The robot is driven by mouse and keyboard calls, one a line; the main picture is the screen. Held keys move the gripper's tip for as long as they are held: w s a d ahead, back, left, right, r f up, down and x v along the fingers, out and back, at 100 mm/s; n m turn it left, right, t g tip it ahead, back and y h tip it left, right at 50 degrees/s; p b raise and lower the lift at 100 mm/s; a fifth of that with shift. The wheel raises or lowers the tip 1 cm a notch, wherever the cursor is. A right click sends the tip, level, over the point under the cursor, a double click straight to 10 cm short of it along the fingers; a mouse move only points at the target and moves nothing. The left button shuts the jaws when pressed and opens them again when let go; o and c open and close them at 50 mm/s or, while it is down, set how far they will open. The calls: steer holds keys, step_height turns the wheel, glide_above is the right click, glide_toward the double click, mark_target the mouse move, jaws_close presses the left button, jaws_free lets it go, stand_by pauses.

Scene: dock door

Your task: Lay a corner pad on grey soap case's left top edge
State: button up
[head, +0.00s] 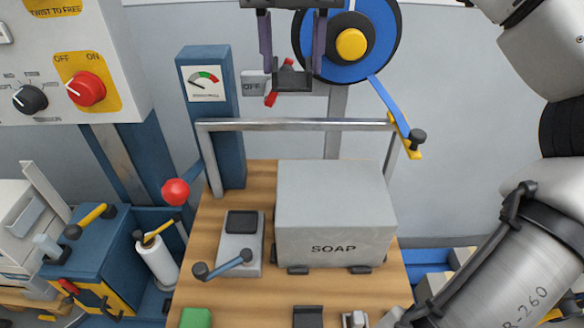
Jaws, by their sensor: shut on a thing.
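The grey soap case (333,190) stands on the wooden table, marked SOAP on its front. Its top and left top edge are bare. My gripper (291,72) is at the top middle of the head view, above and behind the case. It is shut on a dark grey, angled corner pad (293,80), held in the air clear of the case. Another dark piece (308,317), perhaps a second corner pad, lies at the front edge of the view, partly cut off.
A metal bar frame (300,125) spans behind the case. A blue strap (388,98) runs from a blue reel (386,30) to a yellow-ended arm at right. A grey device with a lever (240,245) stands left of the case. A green block (196,318) is at front left.

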step_height(320, 180, down, 20)
steer(key=shift+s+r, duration=0.1)
steer(key=shift+r, duration=0.1)
steer(key=shift+f+b, duration=0.1)
steer(key=shift+b, duration=0.2)
steer(key=shift+f+b, duration=0.25)
steer(key=shift+b, duration=0.1)
steer(key=o, duration=1)
steer(key=shift+r, duration=0.1)
steer(key=shift+c, duration=0.2)
steer(key=shift+r+p, duration=0.15)
steer(key=shift+p, duration=0.15)
steer(key=shift+r, duration=0.2)
step_height(320, 180, up, 12)
steer(key=shift+f+b, duration=0.15)
steer(key=shift+b, duration=0.25)
